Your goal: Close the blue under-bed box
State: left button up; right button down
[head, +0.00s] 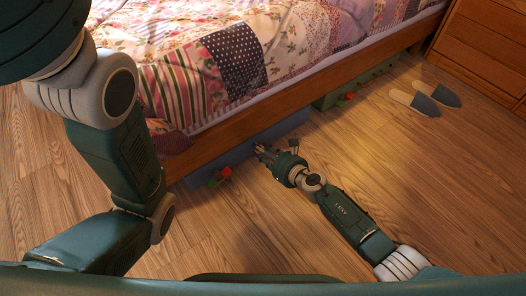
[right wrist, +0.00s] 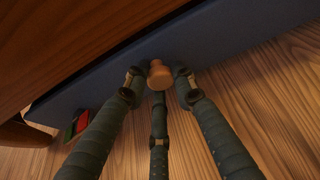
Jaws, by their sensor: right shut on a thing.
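The blue under-bed box (head: 232,153) shows as a long blue front low along the near side of the bed, under the wooden rail. In the right wrist view its blue front (right wrist: 235,38) runs across the top, with a round wooden knob (right wrist: 160,75) on it. My right gripper (head: 262,151) is at the box front. Its fingers (right wrist: 160,84) are shut around the knob. How far the box stands out from under the rail is hard to tell. My left arm shows at the left of the head view, but its gripper is not in sight.
A red and green item (head: 221,177) lies by the box's left part. Slippers (head: 425,101) lie near a wooden drawer unit (head: 485,50). The floor (head: 430,190) at right is clear.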

jog(key=c, duration=1.7)
grip_release()
jog(key=shift+d+f, duration=0.1)
jog(key=shift+s, duration=0.1)
jog(key=shift+s+d+r, duration=0.25)
jog(key=shift+d, duration=0.2)
jog(key=shift+a+v, duration=0.2)
jog(key=shift+v, duration=0.85)
jog(key=v, duration=0.9)
